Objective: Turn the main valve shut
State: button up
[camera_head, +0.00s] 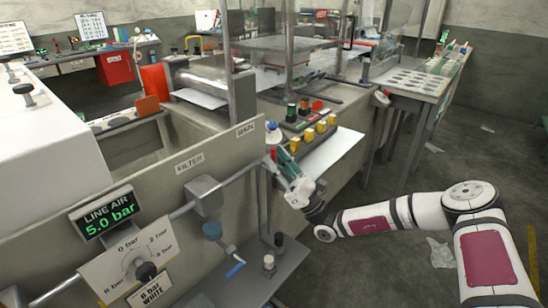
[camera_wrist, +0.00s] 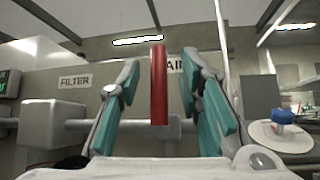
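The main valve's red lever (camera_wrist: 159,85) stands upright in the wrist view, in front of a horizontal grey pipe. The sign behind it is partly hidden by my fingers; in the head view it appears to read MAIN (camera_head: 245,129). My gripper (camera_head: 279,156) is at the right end of the pipe in the head view and mostly hides the valve there. In the wrist view its two teal-padded fingers stand apart, one on each side of the lever. Gaps show between the lever and both fingers.
A grey filter box (camera_head: 204,196) sits on the pipe. A lower shelf (camera_head: 262,262) holds small parts. Yellow and red buttons (camera_head: 309,134) lie just beyond my gripper.

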jog(key=v, duration=1.1)
jog(key=shift+a, duration=0.15)
jog(key=s+a+r+n+g+h+p, duration=0.1)
jog(key=s+a+r+n+g+h, duration=0.15)
jog(key=s+n+g, duration=0.35)
jog(key=s+a+r+n+g+h+p, duration=0.1)
jog(key=s+r+n+g+h, duration=0.3)
jog(key=s+n+g, duration=0.25)
jog(key=s+a+r+n+g+h, duration=0.2)
jog(key=s+r+n+g+h, duration=0.1)
jog(key=s+n+g+h, duration=0.25)
jog(key=s+d+r+n+t+h+p, duration=0.4)
jog(key=s+d+r+t+h, duration=0.6)
jog(key=s+d+r, duration=0.6)
jog(key=s+d+n+h, duration=0.1)
jog(key=s+d+h, duration=0.1)
jog(key=s+d, duration=0.1)
jog(key=shift+s+d+r+n, duration=0.25)
jog(key=shift+s+d+n, duration=0.05)
jog(key=shift+s+n, duration=0.15)
